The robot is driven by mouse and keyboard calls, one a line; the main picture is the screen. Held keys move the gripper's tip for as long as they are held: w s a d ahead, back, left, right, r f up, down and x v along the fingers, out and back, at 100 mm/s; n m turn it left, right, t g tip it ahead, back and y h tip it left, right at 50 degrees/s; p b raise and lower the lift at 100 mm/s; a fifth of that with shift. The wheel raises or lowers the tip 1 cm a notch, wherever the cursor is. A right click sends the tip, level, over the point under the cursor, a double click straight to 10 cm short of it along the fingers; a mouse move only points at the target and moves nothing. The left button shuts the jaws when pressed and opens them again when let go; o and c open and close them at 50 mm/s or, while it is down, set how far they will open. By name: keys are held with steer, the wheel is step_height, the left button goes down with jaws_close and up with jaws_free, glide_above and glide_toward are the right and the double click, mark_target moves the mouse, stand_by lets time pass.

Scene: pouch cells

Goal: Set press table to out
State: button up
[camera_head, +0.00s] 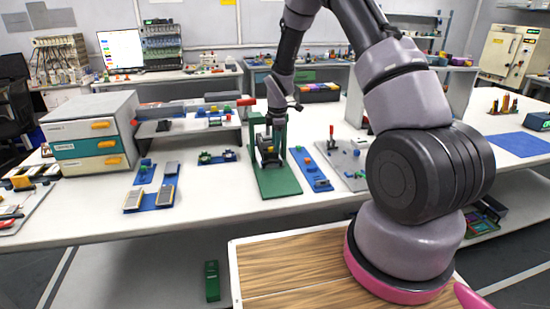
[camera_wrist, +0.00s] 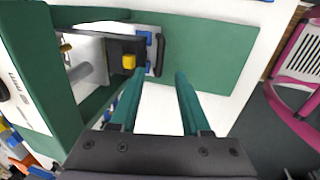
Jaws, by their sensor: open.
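The green press (camera_head: 277,180) stands on the bench, with an upright frame on a flat base plate. It also fills the upper part of the wrist view (camera_wrist: 215,50). Its dark press table (camera_head: 268,157) carries a small yellow block and sits low in the frame. In the wrist view the table (camera_wrist: 112,50) has a black handle (camera_wrist: 160,55) on its right end. My gripper (camera_wrist: 157,80) is open, with its two green fingers apart and nothing between them. The handle shows just past the fingertips, and I see no contact. How far the table is slid out is hard to tell.
A drawer cabinet (camera_head: 90,135) stands at the left of the bench. Blue fixtures (camera_head: 152,188) lie left of the press, and a blue strip with small parts (camera_head: 311,170) lies close on its right. The bench's front edge (camera_head: 200,225) is mostly clear.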

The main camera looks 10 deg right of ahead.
mark_target(275, 161)
steer(key=f, duration=0.3)
steer(key=w+f, duration=0.1)
steer(key=f, duration=0.3)
steer(key=shift+w+f, duration=0.2)
steer(key=shift+f, duration=0.05)
jaws_close()
stand_by(1.1)
